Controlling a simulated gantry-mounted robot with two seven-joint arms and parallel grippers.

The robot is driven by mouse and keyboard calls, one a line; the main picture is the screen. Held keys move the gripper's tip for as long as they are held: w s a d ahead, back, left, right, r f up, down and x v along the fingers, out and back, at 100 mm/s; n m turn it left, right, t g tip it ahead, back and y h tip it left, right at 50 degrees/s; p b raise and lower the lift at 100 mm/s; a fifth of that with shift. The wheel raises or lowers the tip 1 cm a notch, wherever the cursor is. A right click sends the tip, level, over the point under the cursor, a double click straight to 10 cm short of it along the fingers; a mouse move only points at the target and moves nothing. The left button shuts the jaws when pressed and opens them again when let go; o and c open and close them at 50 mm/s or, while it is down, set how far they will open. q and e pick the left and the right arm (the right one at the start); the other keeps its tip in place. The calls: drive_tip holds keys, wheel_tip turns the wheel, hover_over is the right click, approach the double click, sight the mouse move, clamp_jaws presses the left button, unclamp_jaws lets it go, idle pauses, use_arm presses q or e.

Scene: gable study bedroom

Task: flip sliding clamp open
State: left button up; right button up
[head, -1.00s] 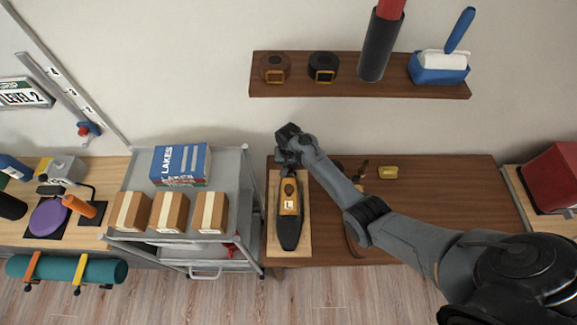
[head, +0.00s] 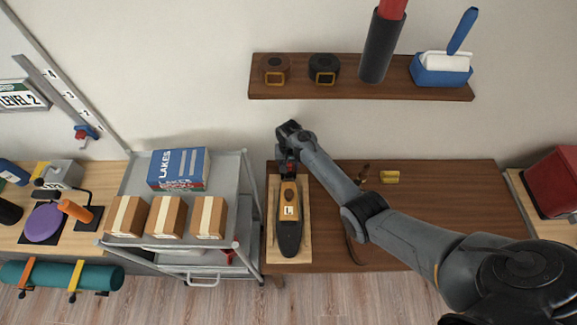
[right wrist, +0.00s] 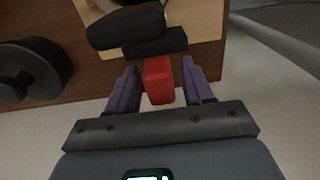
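A red lever (right wrist: 158,80) sits beside a dark block (right wrist: 155,42) in the right wrist view; I take it to be part of the sliding clamp. My right gripper (right wrist: 158,88) has its purple fingers apart, one on each side of the lever, with gaps visible. In the head view the gripper (head: 288,160) is over the far end of a pale wooden board (head: 303,235), with a bit of red (head: 289,168) there. A black and orange piece marked L (head: 289,215) lies along the board. My left gripper is not in view.
The brown desk (head: 450,220) is mostly clear to the right, with a small yellow item (head: 389,177) at the back. A grey cart (head: 230,185) with boxes stands left. A shelf (head: 420,90) hangs above. A dark round object (right wrist: 28,70) is near the wrist.

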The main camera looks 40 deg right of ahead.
drive_tip(key=shift+a, duration=0.15)
drive_tip(key=shift+r, duration=0.45)
wheel_tip(320, 180, up, 10)
drive_tip(key=shift+f, duration=0.1)
idle(0.4)
drive_tip(key=shift+s, duration=0.15)
